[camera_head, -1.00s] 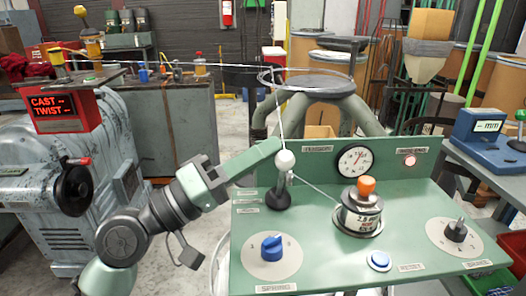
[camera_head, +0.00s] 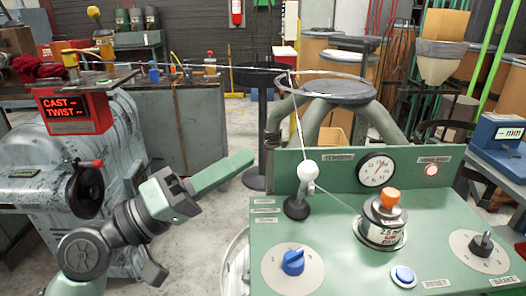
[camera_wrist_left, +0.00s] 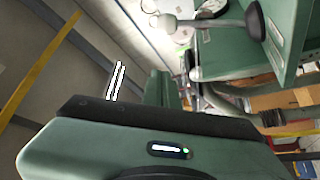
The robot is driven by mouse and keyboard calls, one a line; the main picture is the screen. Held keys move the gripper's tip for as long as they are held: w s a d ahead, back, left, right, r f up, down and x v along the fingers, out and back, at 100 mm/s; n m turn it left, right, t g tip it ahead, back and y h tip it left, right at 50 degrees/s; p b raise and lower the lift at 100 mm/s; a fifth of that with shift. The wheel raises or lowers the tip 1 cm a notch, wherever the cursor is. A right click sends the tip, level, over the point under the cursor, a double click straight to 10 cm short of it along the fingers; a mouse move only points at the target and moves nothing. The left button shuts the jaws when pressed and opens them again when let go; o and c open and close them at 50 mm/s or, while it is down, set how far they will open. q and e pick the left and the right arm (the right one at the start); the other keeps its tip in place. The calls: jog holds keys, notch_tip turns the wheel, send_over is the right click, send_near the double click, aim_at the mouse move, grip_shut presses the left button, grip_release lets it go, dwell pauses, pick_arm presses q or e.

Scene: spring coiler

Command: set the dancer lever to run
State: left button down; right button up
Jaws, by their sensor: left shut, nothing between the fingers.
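The dancer lever, with its white ball knob (camera_head: 308,170) and black round base (camera_head: 297,208), stands at the back left of the green control panel (camera_head: 345,225). It is near upright, leaning slightly right in the head view. Small labels stand left of its base, too small to read surely. In the left wrist view the white ball (camera_wrist_left: 167,22) shows at the top, on a grey rod. My left gripper (camera_head: 248,158) is shut and empty, left of the ball and apart from it. My right gripper is not in view.
Wire runs down near the lever from a ring above. Open floor lies left of the panel.

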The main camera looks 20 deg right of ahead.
pick_arm(q)
jog(key=shift+v, duration=1.15)
